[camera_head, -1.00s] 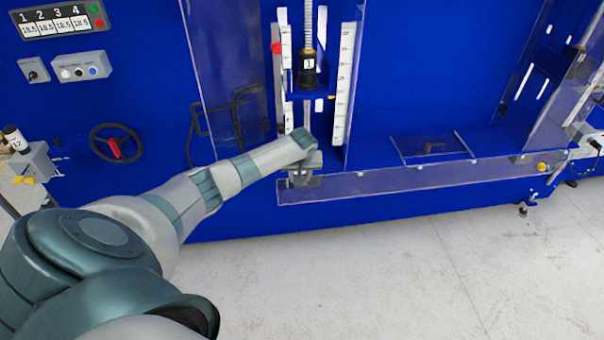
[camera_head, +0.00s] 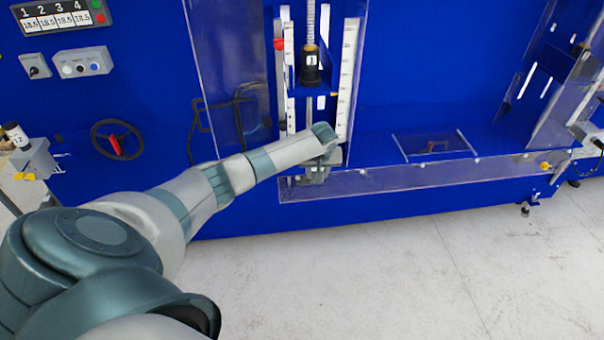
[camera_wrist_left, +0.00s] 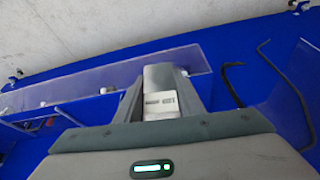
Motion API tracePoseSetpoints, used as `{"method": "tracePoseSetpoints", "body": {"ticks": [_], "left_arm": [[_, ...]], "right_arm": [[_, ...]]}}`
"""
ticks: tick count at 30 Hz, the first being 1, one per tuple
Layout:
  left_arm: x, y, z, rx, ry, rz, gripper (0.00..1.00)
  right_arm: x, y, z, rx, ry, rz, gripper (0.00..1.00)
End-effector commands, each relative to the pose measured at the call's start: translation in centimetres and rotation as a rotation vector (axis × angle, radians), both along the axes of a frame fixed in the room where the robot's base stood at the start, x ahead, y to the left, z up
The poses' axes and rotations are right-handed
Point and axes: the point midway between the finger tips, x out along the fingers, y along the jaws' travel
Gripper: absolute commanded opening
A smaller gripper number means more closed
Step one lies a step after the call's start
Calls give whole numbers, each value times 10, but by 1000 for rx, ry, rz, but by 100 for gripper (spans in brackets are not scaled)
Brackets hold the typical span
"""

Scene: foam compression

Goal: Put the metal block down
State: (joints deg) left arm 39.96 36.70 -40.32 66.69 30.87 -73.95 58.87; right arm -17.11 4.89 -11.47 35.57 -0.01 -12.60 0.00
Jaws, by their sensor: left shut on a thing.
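My left gripper (camera_head: 319,171) reaches in from the left, low at the front of the blue machine, just behind the clear front panel's left end. In the left wrist view my gripper (camera_wrist_left: 163,84) is shut on the metal block (camera_wrist_left: 160,104), a silver piece with dark marks between the two grey fingers. In the head view the gripper and my wrist mostly hide the block. I cannot tell whether its underside touches the surface below. My right gripper is not in view.
A black-topped plunger marked 1 (camera_head: 311,66) hangs above my wrist between white scales (camera_head: 347,80). The clear front panel (camera_head: 400,180) runs along the machine's front edge. A red-marked handwheel (camera_head: 117,140) is at left. Blue deck to the right is mostly free.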

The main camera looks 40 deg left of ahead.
Motion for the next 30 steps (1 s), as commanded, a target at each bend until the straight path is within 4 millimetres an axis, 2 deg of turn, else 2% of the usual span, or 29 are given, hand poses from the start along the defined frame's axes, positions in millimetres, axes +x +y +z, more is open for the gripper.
{"method": "tracePoseSetpoints", "body": {"ticks": [3,8,11,16,20,24,27,30], "left_arm": [[18,-45,16,-2,-9,-40,0],[32,-118,46,0,-11,-105,0],[34,-165,66,0,-12,-151,0],[20,-245,98,1,-11,-247,0],[-4,-302,120,2,-11,-332,0],[-46,-357,139,3,-10,-436,0],[-85,-387,148,4,-9,-513,0],[-124,-405,151,5,-7,-582,0]], "right_arm": [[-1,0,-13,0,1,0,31],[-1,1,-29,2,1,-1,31],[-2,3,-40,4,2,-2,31],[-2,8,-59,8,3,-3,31],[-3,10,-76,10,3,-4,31],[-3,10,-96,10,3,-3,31],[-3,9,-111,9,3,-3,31],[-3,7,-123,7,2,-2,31]]}}
